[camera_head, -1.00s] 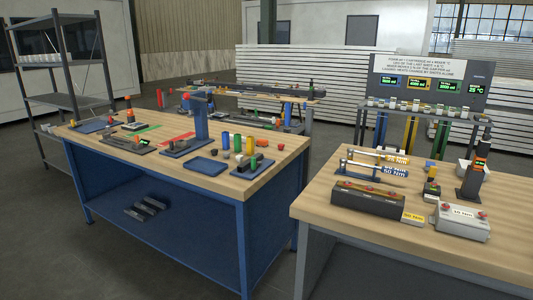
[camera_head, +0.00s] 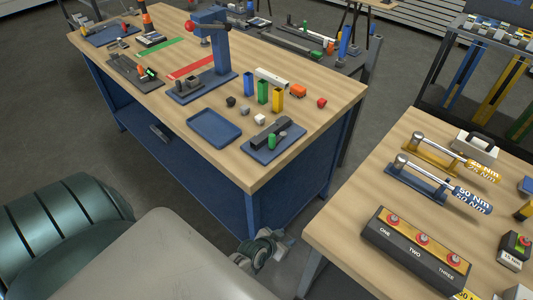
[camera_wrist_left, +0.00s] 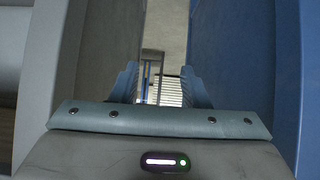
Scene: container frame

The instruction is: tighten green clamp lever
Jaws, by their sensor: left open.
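I cannot tell for sure which part is the green clamp lever. A small green part (camera_head: 150,73) shows on a dark fixture (camera_head: 125,72) at the left of the blue-framed bench. A green upright piece (camera_head: 271,141) stands beside a dark bar on a blue plate (camera_head: 262,153) near the bench's front right corner. My left gripper (camera_head: 284,240) is low, by the blue bench's front corner leg and away from both parts. In the left wrist view its fingers (camera_wrist_left: 160,90) are apart with nothing between them. My right gripper is not in view.
The wooden bench top (camera_head: 170,115) holds a blue tray (camera_head: 214,128), a blue press-like stand (camera_head: 209,45) and several coloured blocks. A second table (camera_head: 345,215) on the right carries torque wrenches (camera_head: 440,182) and a three-button box (camera_head: 415,250). A floor gap separates the tables.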

